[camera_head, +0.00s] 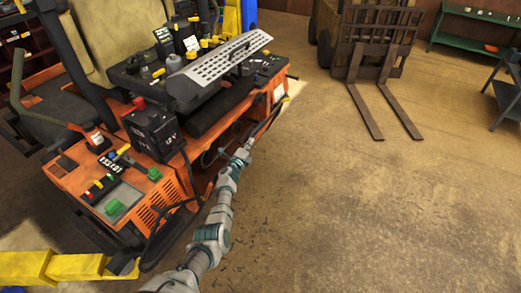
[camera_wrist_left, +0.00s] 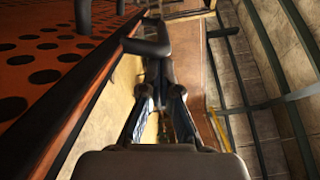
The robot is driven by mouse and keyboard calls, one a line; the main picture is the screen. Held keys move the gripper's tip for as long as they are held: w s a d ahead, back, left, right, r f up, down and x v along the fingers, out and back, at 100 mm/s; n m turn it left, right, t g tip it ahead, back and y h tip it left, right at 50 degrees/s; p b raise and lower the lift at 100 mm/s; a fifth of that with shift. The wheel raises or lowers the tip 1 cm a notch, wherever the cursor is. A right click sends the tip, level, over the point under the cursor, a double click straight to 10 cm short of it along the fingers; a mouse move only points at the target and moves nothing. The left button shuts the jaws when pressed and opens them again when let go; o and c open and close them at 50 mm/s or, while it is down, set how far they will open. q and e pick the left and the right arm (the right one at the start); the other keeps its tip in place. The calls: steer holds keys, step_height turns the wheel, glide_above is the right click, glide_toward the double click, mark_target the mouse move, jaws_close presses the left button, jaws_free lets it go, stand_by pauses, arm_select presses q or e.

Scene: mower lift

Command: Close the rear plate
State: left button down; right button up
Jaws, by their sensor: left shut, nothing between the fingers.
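The orange mower (camera_head: 165,150) stands at the left in the head view, with its engine bay exposed. I cannot tell for certain which part is the rear plate. A pale perforated plate (camera_head: 228,58) is tilted above the bay. My left gripper (camera_head: 247,146) is beside the mower's orange side, below that plate. In the left wrist view my gripper (camera_wrist_left: 161,88) is shut and empty, close to a dark bar (camera_wrist_left: 148,46). An orange panel with round holes (camera_wrist_left: 55,50) is to its left. Contact with the bar is unclear. My right gripper is not in view.
A black battery box (camera_head: 153,130) and a dark hose (camera_head: 190,180) are on the mower's near side. A yellow beam (camera_head: 50,267) crosses the lower left. A forklift (camera_head: 372,50) and a green bench (camera_head: 475,30) stand behind. Open floor (camera_head: 370,210) lies to the right.

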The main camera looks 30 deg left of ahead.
arm_select(q)
steer(key=shift+w+a+r, duration=0.1)
steer(key=shift+a+r, duration=0.15)
steer(key=shift+a, duration=0.4)
steer(key=shift+a+r, duration=0.2)
steer(key=shift+a, duration=0.5)
steer(key=shift+w+a+r, duration=0.1)
steer(key=shift+a+r, duration=0.15)
steer(key=shift+a, duration=0.4)
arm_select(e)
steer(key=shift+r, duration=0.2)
